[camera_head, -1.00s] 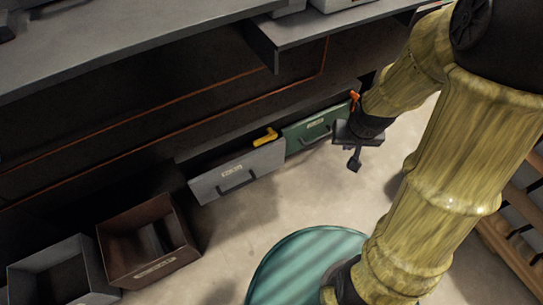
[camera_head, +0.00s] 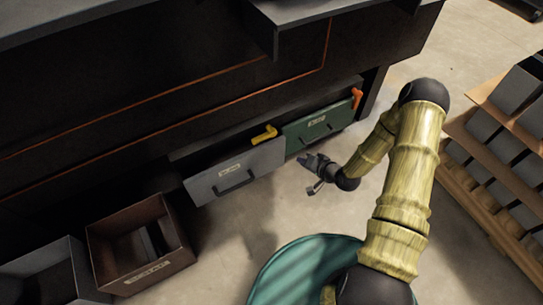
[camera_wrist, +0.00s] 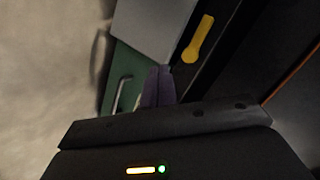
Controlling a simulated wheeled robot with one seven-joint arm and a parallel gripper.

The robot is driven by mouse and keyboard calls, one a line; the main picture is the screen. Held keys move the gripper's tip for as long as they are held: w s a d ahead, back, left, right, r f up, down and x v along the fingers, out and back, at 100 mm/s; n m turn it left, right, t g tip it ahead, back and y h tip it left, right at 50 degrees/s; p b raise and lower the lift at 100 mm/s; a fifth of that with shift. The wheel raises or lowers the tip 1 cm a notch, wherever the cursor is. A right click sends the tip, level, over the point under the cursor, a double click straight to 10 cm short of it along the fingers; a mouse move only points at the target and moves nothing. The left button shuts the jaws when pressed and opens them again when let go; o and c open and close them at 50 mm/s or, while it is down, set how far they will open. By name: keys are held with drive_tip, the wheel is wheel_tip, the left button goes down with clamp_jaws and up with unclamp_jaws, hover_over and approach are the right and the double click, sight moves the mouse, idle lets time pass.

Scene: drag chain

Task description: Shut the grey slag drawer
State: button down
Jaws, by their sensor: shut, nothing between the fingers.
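The grey drawer (camera_head: 232,172), with a dark bar handle and a small label, stands low under the dark bench. Its front sits forward of the bench, with a dark gap behind its top edge. A yellow lever (camera_head: 264,134) shows at its upper right corner. My gripper (camera_head: 306,160) is shut and empty, just right of the grey drawer's right edge and in front of the green drawer (camera_head: 318,126). In the wrist view my fingertips (camera_wrist: 158,78) point toward the grey panel (camera_wrist: 152,28) and the yellow lever (camera_wrist: 197,40). I cannot tell whether they touch anything.
The green drawer has an orange lever (camera_head: 357,98) at its right end. A brown bin (camera_head: 110,248) and a grey bin (camera_head: 30,275) stand on the floor at left. A wooden rack (camera_head: 480,185) with grey boxes stands at right.

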sight(268, 148)
drive_tip(key=s+a+f+m+t+y+b, duration=0.2)
drive_tip(key=s+a+f+m+t, duration=0.1)
drive_tip(key=f+m+t, duration=0.4)
drive_tip(key=shift+s+a+f+m+b, duration=0.25)
drive_tip(key=shift+s+a+m+b, duration=0.2)
drive_tip(key=shift+m, duration=0.15)
drive_tip(key=shift+w, duration=0.1)
drive_tip(key=b+x, duration=0.7)
drive_tip(key=x, duration=0.6)
drive_tip(key=shift+w+a, duration=0.25)
drive_tip(key=shift+a, duration=0.05)
drive_tip(key=shift+w, duration=0.1)
drive_tip(key=shift+a, duration=0.1)
